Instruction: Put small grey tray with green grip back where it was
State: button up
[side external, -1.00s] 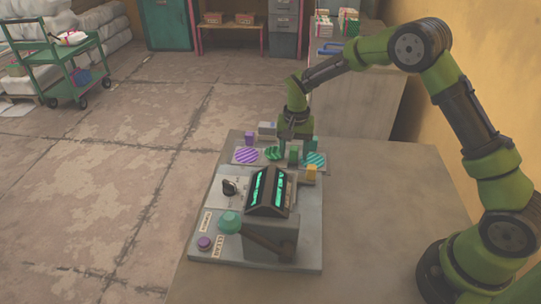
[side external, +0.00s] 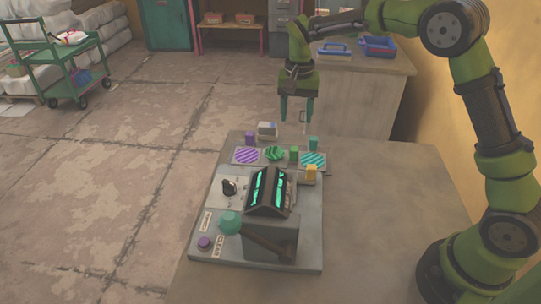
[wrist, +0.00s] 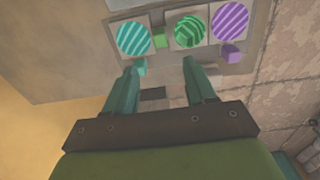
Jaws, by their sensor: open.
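The small grey tray (wrist: 172,16) with a green striped disc lies in the middle of a row of three trays. Its green grip (wrist: 159,38) stands at its edge, on the side of the teal-striped disc; in the side view the green grip (side external: 294,154) is just right of the green disc (side external: 273,153). My gripper (side external: 297,118) is open and empty, raised above and behind the row. In the wrist view my gripper's fingers (wrist: 158,68) are spread, with only the bench surface between their tips.
A purple-striped disc (side external: 246,155) with a purple block (side external: 249,138) is on the left, a teal-striped disc (side external: 313,160) with a teal block (side external: 313,143) on the right.

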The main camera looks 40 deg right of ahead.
jog(key=s+a+r+n+t+y, duration=0.1)
jog(key=s+r+n+t, duration=0.1)
jog(key=s+r, duration=0.55)
jog(key=s+r+n+t+y, duration=0.1)
jog(key=s+r+t, duration=0.3)
jog(key=s, duration=0.6)
jog(key=s+a+f+n+t, duration=0.1)
jog(key=s+n, duration=0.1)
jog(key=s, duration=0.6)
jog(key=shift+s, duration=0.3)
